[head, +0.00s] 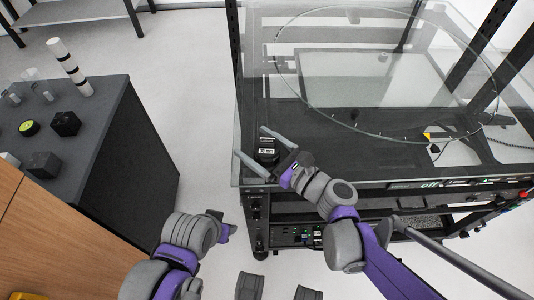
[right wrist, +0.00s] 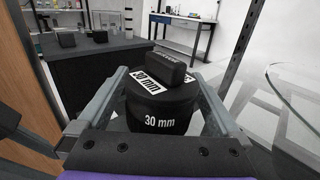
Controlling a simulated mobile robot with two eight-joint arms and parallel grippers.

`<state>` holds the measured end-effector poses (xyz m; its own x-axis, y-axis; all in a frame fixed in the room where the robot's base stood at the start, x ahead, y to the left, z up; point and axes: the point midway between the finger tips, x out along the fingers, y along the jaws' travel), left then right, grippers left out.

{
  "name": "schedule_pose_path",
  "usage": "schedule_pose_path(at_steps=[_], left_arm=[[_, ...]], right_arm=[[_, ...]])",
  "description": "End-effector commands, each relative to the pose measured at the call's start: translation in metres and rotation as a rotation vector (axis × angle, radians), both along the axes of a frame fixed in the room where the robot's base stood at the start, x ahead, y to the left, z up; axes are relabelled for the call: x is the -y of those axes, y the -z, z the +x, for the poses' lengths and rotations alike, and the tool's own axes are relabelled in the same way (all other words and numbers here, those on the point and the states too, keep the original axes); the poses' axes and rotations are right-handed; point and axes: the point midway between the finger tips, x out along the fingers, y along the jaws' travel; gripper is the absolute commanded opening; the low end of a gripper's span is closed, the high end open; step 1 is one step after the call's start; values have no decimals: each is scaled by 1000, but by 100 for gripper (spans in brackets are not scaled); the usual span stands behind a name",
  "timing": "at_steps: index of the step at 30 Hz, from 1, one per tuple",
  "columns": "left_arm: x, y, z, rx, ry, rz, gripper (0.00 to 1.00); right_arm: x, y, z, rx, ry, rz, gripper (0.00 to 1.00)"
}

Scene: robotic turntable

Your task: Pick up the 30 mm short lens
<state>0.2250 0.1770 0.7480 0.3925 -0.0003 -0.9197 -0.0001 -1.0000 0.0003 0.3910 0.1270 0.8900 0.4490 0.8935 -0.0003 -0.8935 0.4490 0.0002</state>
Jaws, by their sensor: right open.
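The 30 mm short lens (head: 267,156) is a black round piece with white "30 mm" labels at the near left corner of the turntable rig's dark deck. In the right wrist view the lens (right wrist: 160,115) fills the middle, with a black block-shaped part (right wrist: 166,69) on top. My right gripper (head: 250,142) is open, with one finger on each side of the lens. In the right wrist view its fingers (right wrist: 158,74) flank the lens; a gap shows at least on the left. My left gripper (head: 226,229) is low over the floor, its jaws unclear.
The rig's glass disc (head: 385,135) lies right of the lens, and a dark post rises behind it. A grey-topped cabinet (head: 95,135) at left carries black blocks, a yellow-green round item (head: 29,128) and a striped rod (head: 70,66). Open floor separates cabinet and rig.

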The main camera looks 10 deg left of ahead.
Motion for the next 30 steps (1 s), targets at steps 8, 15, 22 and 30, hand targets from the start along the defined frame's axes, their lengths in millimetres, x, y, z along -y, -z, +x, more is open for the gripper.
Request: schedule_pose_path(at_steps=[8, 15, 22, 30], left_arm=[[0, 0, 0, 0, 0, 0, 50], [0, 0, 0, 0, 0, 0, 50], [0, 0, 0, 0, 0, 0, 50], [0, 0, 0, 0, 0, 0, 50]], right_arm=[[-1, 0, 1, 0, 1, 0, 93], [-1, 0, 1, 0, 0, 0, 50], [-1, 0, 0, 0, 0, 0, 8], [-1, -1, 0, 0, 0, 0, 0]])
